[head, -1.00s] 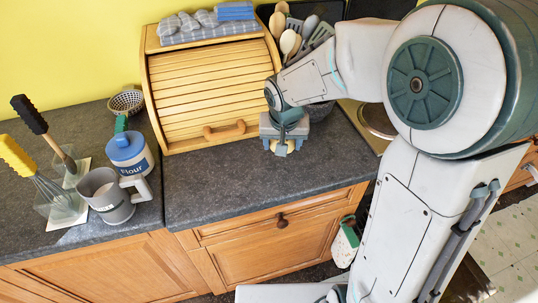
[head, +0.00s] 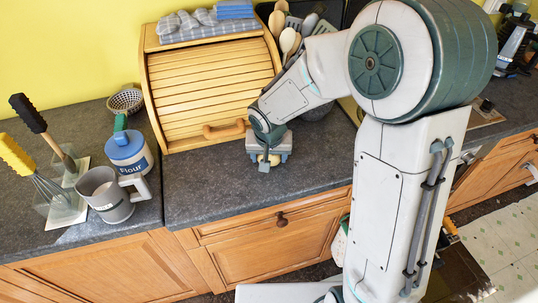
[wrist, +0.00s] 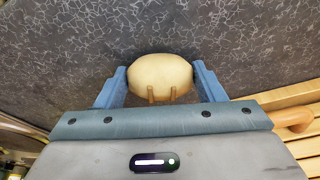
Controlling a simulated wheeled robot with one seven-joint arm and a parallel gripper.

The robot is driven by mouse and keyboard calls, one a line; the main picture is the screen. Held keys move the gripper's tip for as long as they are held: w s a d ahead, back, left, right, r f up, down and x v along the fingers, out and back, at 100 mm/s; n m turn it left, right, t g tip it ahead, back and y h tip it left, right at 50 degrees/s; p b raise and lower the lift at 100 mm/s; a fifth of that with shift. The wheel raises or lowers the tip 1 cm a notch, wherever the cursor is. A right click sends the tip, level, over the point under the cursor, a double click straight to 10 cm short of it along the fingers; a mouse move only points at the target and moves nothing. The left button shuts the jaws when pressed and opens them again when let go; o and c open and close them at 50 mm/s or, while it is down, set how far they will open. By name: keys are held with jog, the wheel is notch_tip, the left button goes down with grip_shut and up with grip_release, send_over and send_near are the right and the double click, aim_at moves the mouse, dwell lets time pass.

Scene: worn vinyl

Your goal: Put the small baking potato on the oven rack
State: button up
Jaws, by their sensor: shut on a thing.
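The small baking potato (wrist: 160,75) is pale yellow and oval. In the wrist view it sits between the two blue fingers of my gripper (wrist: 160,88), which is shut on it. In the head view my gripper (head: 267,165) points down over the grey counter in front of the bread box, and a bit of the potato (head: 273,160) shows between its fingers. I cannot tell whether the potato touches the counter. I cannot make out the oven rack in either view.
A wooden roll-top bread box (head: 205,95) stands behind my gripper. A utensil pot (head: 318,110) is behind the arm. The counter front (head: 230,200) is clear.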

jog(key=o, duration=1)
